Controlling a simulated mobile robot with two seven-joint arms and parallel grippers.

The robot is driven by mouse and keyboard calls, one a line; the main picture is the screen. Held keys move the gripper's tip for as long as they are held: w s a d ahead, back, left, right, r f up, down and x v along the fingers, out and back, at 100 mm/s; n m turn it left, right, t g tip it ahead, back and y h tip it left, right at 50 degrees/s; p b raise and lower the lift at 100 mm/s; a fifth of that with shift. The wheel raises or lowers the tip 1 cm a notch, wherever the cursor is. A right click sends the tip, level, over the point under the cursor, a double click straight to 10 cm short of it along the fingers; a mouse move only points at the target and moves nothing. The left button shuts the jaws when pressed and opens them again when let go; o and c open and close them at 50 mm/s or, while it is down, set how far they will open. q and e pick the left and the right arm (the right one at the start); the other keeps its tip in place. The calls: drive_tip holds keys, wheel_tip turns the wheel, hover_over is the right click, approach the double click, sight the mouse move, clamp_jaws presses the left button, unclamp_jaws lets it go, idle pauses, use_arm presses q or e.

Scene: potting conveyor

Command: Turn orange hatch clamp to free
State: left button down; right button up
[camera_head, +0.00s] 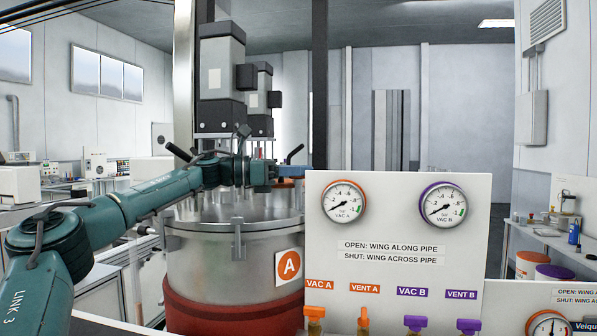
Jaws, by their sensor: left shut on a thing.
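A steel vessel (225,266) with an orange "A" label stands left of centre, with a flat lid on top. My left arm comes in from the left and crosses over the lid. My left gripper (286,171) is at the lid's right rear, shut on the orange hatch clamp (286,183), of which only a small orange part shows. The gripper and the gauge panel hide most of the clamp, so how far it is turned cannot be told. My right gripper is not in view.
A white panel (395,265) stands at front right, with an orange gauge (344,201), a purple gauge (442,205) and several valve wings along its bottom. Black handles (181,152) stick up around the lid. Tall motors (221,75) rise behind the arm.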

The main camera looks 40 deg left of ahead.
use_arm(q)
drive_tip(key=c, duration=1.5)
unclamp_jaws()
drive_tip(key=b+v, duration=0.2)
drive_tip(key=v, duration=1.1)
drive_tip(key=shift+a+b, duration=0.1)
drive_tip(key=shift+b, duration=0.2)
